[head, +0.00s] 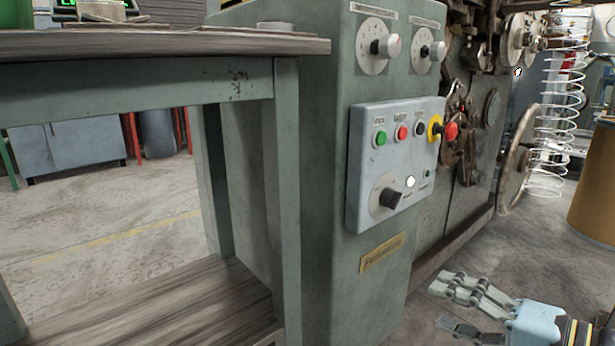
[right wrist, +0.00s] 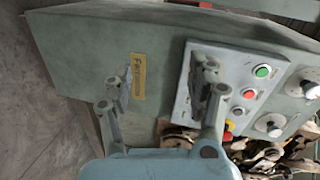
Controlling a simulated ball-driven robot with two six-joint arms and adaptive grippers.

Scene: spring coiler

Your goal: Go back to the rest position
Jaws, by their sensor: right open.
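My right gripper (head: 452,308) is open and empty at the lower right of the head view, low in front of the green machine (head: 320,200). In the right wrist view its two fingers (right wrist: 162,90) stand apart, with the machine's front behind them. The grey control panel (head: 365,165) on the machine carries a green button (head: 380,138), red buttons and a black knob (head: 390,198). The panel also shows in the right wrist view (right wrist: 185,95), partly hidden by a finger. My left gripper is in neither view.
A worn green table (head: 130,85) with a wooden lower shelf (head: 150,315) stands at the left. A wire spring coil (head: 558,110) hangs at the right beside a brown drum (head: 592,195). Grey floor (head: 470,250) lies open around my right gripper.

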